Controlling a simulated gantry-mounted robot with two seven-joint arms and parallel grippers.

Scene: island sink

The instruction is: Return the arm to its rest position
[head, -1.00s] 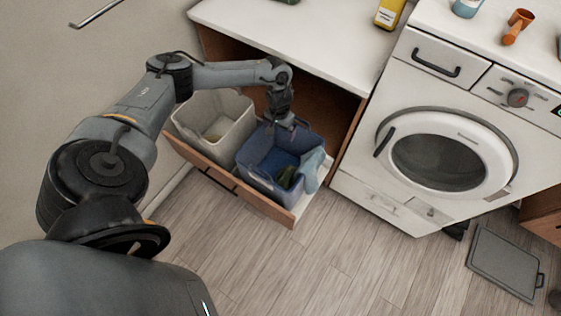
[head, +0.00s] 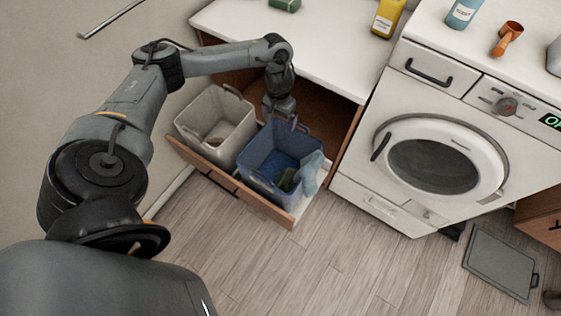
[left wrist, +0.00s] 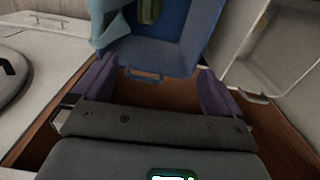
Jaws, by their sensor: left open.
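My left arm reaches in from the left in the head view. My left gripper (head: 280,117) hangs above the back rim of the blue bin (head: 258,160) in the pulled-out drawer. In the left wrist view its two purple-grey fingers (left wrist: 150,90) are spread apart with nothing between them, and the blue bin (left wrist: 185,50) lies beyond them. A green object (head: 288,180) is inside the blue bin, and a light blue cloth (head: 312,172) hangs over its right side. My right gripper does not show.
A grey-white bin (head: 213,125) stands left of the blue one in the wooden drawer (head: 245,198). The white counter (head: 320,45) lies just above the arm's end. A washing machine (head: 440,130) stands to the right. A yellow bottle (head: 387,17) is on the counter.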

